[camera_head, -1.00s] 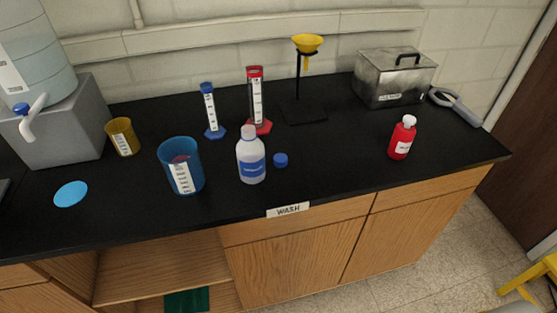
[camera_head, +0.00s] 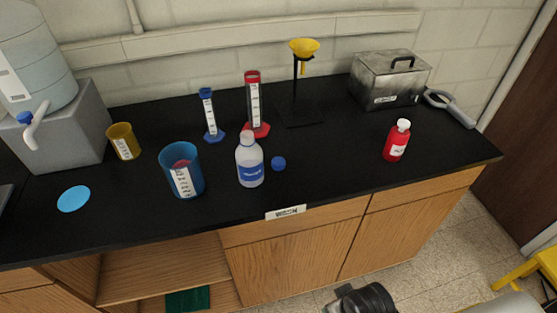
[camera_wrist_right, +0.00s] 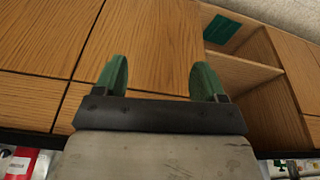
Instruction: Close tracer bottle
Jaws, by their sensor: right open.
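A white translucent bottle with a blue label (camera_head: 250,172) stands upright on the black bench top; its label is too small to read. It has a pale narrow top and no blue cap on it. A blue cap (camera_head: 278,163) lies on the bench just right of the bottle, apart from it. My right gripper (camera_wrist_right: 160,78) shows two green fingers spread apart with nothing between them, in front of the wooden cabinet doors. A dark part of my right arm shows at the bottom of the head view. My left gripper is not in view.
A blue beaker (camera_head: 170,160) stands close left of the bottle. Two graduated cylinders, blue (camera_head: 208,115) and red (camera_head: 253,105), stand behind. A red bottle (camera_head: 396,142) stands to the right, a metal box (camera_head: 385,85) behind it. Bench between cap and red bottle is clear.

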